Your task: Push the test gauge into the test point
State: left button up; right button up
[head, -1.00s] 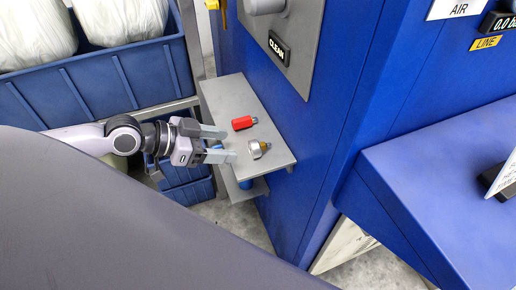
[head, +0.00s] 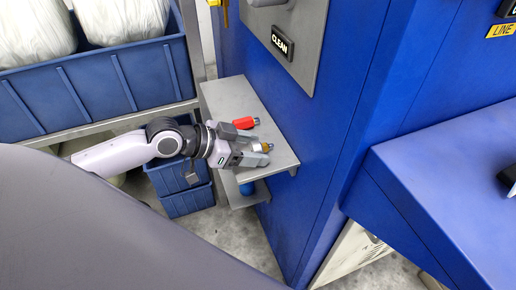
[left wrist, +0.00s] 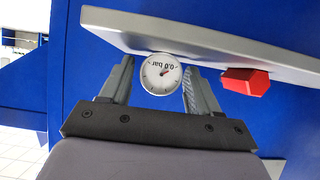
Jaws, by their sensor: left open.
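The test gauge (left wrist: 161,74) shows its round white dial, marked 0.0 bar, in the left wrist view. It lies on the small grey shelf (head: 228,96), and its brass end (head: 267,147) shows in the head view. My left gripper (head: 262,149) is open, with one finger on each side of the gauge. In the left wrist view a small gap shows at the left finger; the right finger is very close, and I cannot tell whether it touches. I cannot make out the test point. My right gripper is not in view.
A red-handled piece (head: 245,122) lies on the shelf just beyond my left gripper and beside the right finger in the left wrist view (left wrist: 246,81). The blue press wall (head: 345,120) rises behind the shelf. Blue crates (head: 95,88) stand at the left.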

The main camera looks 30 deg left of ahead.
pick_arm(q)
jog(key=c, duration=0.9)
jog(key=shift+r+p, duration=0.55)
jog(key=shift+p, duration=0.15)
jog(key=shift+r+p, duration=2.35)
jog(key=shift+p, duration=0.05)
jog(key=shift+o, duration=0.3)
